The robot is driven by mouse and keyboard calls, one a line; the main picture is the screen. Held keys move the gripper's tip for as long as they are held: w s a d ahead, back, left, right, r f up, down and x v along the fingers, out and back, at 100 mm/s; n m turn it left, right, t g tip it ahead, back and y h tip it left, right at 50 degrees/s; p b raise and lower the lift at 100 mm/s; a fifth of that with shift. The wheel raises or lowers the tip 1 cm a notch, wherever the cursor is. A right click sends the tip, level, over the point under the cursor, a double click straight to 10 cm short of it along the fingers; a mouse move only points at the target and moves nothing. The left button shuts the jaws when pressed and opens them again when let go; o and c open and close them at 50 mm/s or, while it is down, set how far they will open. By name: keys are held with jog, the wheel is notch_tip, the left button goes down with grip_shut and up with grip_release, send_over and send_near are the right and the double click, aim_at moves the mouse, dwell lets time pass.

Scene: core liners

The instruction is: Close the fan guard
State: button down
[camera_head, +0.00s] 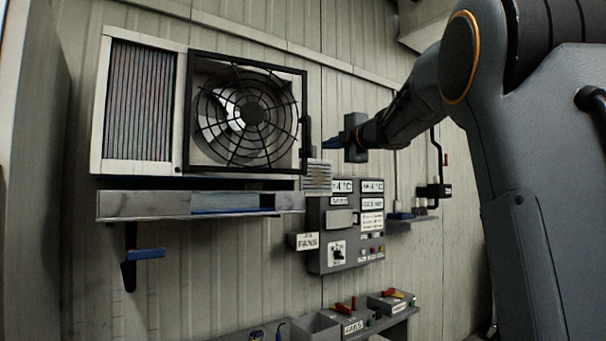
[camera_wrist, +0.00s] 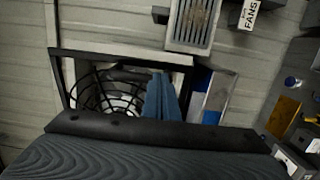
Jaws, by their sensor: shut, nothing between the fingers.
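The fan guard (camera_head: 273,81) is a black square frame with round wire mesh, over the fan in the head view. It covers the fan opening and looks about flush with the housing, but I cannot tell whether a small gap is left. A dark handle (camera_head: 307,136) is on its right edge. In the wrist view the guard's wire mesh (camera_wrist: 88,92) shows beyond my fingers. My gripper (camera_head: 328,144) is shut and empty, just right of the guard's right edge, its blue fingers pointing left. The blue fingers (camera_wrist: 161,98) also show in the wrist view. Contact with the guard cannot be told.
The white housing has a finned panel (camera_head: 138,103) left of the guard. A metal shelf (camera_head: 148,206) runs below it. A grey control box (camera_head: 345,230) with labels and a FANS sign (camera_head: 306,242) is mounted below my gripper. Several bins and a bench stand lower down.

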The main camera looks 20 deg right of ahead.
jog(key=s+a+f+h+b, duration=0.1)
jog(key=s+a+f+b, duration=0.1)
jog(key=s+a+f, duration=0.3)
jog(key=p, duration=0.3)
send_near(294, 164)
jog(key=shift+m, duration=0.3)
jog(key=w, duration=0.4)
jog(key=w+a, duration=0.1)
jog(key=w, duration=0.1)
jog(key=shift+w, duration=0.25)
